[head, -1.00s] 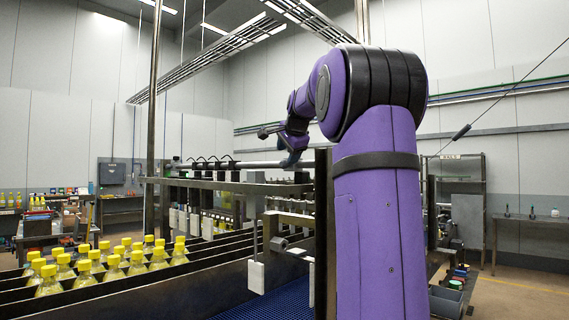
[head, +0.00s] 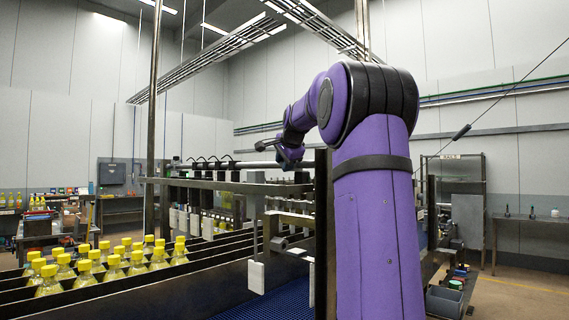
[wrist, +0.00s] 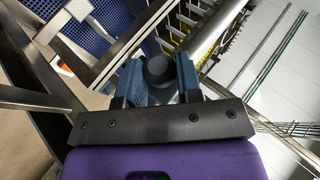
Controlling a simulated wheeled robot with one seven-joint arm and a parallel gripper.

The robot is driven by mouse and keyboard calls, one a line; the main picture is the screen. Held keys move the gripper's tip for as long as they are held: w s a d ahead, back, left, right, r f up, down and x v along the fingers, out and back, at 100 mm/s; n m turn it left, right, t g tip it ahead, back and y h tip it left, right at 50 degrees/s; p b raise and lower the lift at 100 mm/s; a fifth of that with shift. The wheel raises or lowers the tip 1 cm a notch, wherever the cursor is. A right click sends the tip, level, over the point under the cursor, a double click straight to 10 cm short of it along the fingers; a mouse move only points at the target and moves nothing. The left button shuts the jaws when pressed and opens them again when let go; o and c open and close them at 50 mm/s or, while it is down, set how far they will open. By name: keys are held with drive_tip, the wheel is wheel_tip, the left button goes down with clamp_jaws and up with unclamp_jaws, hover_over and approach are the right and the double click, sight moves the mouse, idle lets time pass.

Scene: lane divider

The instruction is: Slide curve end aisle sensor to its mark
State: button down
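In the head view a white sensor plate (head: 256,276) hangs on a thin stem over the blue belt, apart from a row of similar white plates (head: 183,221) further back. I take this lone plate for the curve end aisle sensor, but no label shows. A white piece (wrist: 80,9) over the blue mesh in the wrist view may be it. My gripper (head: 268,146) is small in the head view, above the plate and rail. In the wrist view my gripper's blue fingers (wrist: 160,72) stand apart. A dark round part (wrist: 158,70) shows between them; whether they touch it is unclear.
Yellow-capped bottles (head: 110,262) stand in lanes between dark dividers (head: 150,288) at left. A metal beam (head: 235,186) crosses above the lanes. A dark upright post (head: 321,235) stands close beside my arm. The blue belt (head: 285,301) is clear in front.

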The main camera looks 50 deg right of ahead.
drive_tip(key=w, duration=0.2)
drive_tip(key=shift+w+d, duration=0.1)
drive_tip(key=shift+w, duration=0.2)
idle(0.3)
drive_tip(key=c, duration=0.8)
unclamp_jaws()
drive_tip(key=v, duration=1)
drive_tip(key=shift+s+a+r, duration=0.2)
drive_tip(key=shift+s+r, duration=0.05)
